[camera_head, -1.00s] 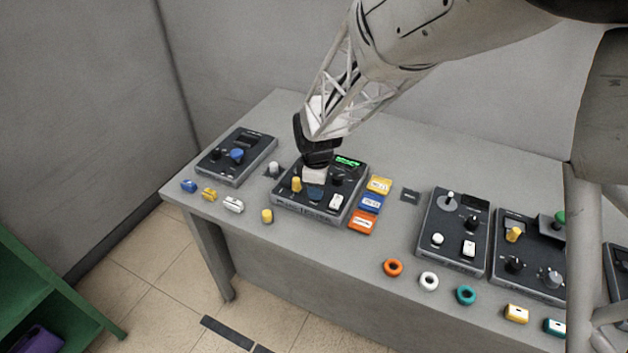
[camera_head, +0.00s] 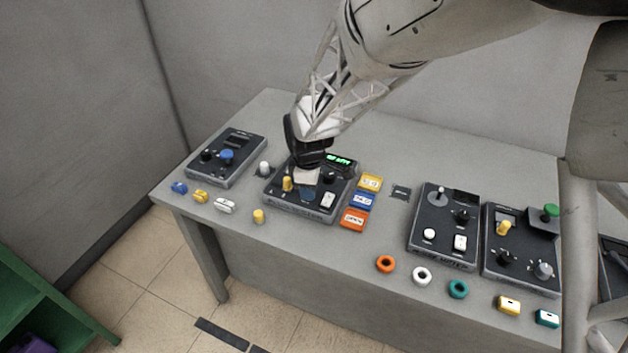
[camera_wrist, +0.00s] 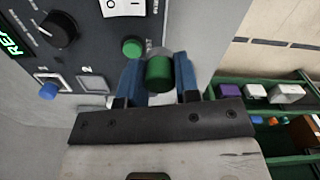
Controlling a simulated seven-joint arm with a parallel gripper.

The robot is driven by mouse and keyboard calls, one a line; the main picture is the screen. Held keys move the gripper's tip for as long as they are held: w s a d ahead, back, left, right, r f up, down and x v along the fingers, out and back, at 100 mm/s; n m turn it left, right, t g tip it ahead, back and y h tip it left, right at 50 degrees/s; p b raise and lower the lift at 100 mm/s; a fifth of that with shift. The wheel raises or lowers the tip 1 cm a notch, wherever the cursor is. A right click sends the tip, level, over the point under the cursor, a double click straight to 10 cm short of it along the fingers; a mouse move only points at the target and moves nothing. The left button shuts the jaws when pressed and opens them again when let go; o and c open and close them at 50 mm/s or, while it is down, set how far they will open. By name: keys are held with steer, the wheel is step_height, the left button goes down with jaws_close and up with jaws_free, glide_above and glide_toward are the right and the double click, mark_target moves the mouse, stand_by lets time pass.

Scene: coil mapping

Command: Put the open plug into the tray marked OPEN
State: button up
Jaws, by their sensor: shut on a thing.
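My gripper (camera_head: 307,170) is low over the dark test unit (camera_head: 300,214) with the green-lit display. In the wrist view my gripper (camera_wrist: 160,78) has its two blue-grey fingers closed on a dark green cylindrical plug (camera_wrist: 158,74). The wrist covers that plug in the head view. I cannot tell whether it touches the panel. The orange tray (camera_head: 354,220), marked OPEN, lies at the unit's front right corner. A yellow post (camera_head: 287,184) stands on the unit, left of my gripper.
A blue tray (camera_head: 363,200) and a yellow tray (camera_head: 370,183) lie behind the orange one. Other control units stand left and right. A yellow cylinder (camera_head: 259,216) and small coloured parts line the front edge. A green shelf (camera_head: 70,290) stands at lower left.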

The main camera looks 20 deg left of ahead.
mark_target(354, 220)
steer(key=d+m, duration=0.1)
steer(key=w+d+m, duration=0.1)
steer(key=m, duration=0.1)
steer(key=shift+d+f+m, duration=0.15)
steer(key=shift+d+m, duration=0.1)
steer(key=shift+m, duration=0.05)
steer(key=d+m, duration=0.1)
steer(key=m, duration=0.1)
steer(key=w+d+m, duration=0.1)
steer(key=d+m, duration=0.1)
steer(key=shift+w+d+f+m, duration=0.1)
steer(key=shift+f+m, duration=0.1)
steer(key=shift+m, duration=0.2)
steer(key=d+m, duration=0.2)
steer(key=m, duration=0.1)
steer(key=w+d+m, duration=0.1)
steer(key=shift+d+f+m, duration=0.1)
steer(key=shift+f+m, duration=0.15)
steer(key=shift+m, duration=0.15)
steer(key=d+m, duration=0.2)
steer(key=m, duration=0.1)
steer(key=d+m, duration=0.1)
steer(key=shift+w+f+m, duration=0.2)
steer(key=shift+w+m, duration=0.1)
steer(key=shift+f, duration=0.15)
steer(key=shift+f, duration=2.65)
steer(key=shift+f, duration=0.55)
